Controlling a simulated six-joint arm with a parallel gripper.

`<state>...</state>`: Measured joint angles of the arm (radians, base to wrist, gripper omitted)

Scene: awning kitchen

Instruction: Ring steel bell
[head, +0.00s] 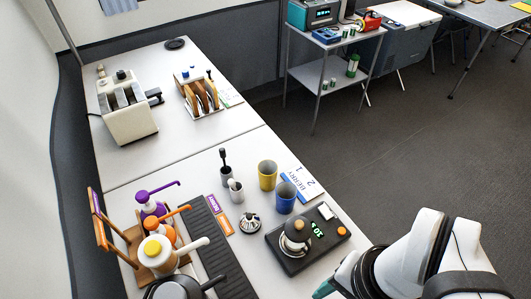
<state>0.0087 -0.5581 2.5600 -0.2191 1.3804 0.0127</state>
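A small steel bell (250,224) stands on the white table, just left of a black scale. It looks silver and domed, with a dark part on top. My arm comes in at the bottom right of the head view. A teal tip of my gripper (324,289) shows at the bottom edge, in front and to the right of the bell and apart from it. The rest of the gripper is hidden or cut off, so I cannot see its opening.
The black scale (315,250), bearing a steel vessel (297,236), lies between my arm and the bell. Blue (285,198) and yellow (267,176) cups stand behind. Pump bottles (152,208) and a black grille (222,262) are left. A toaster (127,110) stands farther back.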

